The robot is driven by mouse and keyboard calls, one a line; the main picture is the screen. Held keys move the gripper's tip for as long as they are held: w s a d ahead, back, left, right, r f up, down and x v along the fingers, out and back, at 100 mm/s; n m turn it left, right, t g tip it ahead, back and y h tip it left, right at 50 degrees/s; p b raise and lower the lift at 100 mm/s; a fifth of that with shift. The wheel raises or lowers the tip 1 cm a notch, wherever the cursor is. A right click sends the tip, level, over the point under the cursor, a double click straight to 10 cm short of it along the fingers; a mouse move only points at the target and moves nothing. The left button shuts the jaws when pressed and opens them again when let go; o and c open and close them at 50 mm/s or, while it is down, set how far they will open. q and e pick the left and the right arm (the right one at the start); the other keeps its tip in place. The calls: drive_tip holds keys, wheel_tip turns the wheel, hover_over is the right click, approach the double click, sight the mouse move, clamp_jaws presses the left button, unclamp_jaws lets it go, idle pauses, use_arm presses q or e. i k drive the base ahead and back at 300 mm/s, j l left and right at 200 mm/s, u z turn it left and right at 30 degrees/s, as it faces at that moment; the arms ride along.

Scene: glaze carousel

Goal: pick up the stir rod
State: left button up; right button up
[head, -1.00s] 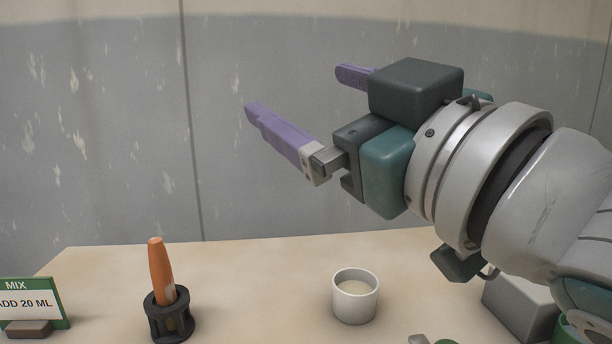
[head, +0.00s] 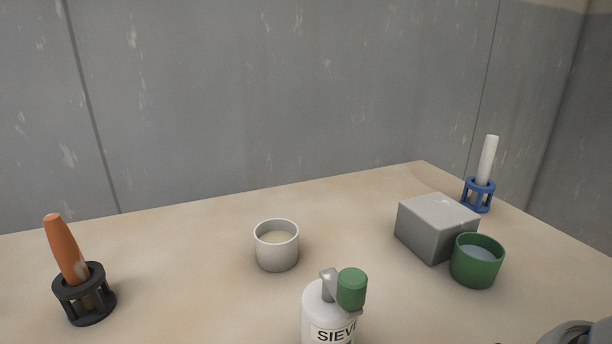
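Two upright rods are in view, and I cannot tell for sure which is the stir rod. An orange tapered rod (head: 65,248) stands tilted slightly left in a black ring holder (head: 86,297) at the left. A white rod (head: 487,160) stands in a blue holder (head: 478,196) at the far right corner of the table. Neither gripper is in view. Only a grey rounded part, seemingly of my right arm, shows at the bottom right corner.
A white cup (head: 277,246) of pale liquid stands mid-table. A white bottle (head: 318,306) with a green cap and a partly cut-off "SIEV" label is in front. A grey block (head: 436,226) and a green cup (head: 476,262) stand at the right, before the blue holder.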

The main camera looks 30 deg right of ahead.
sight(491, 143)
drive_tip(key=k+z, duration=0.1)
drive_tip(key=z, duration=1.8)
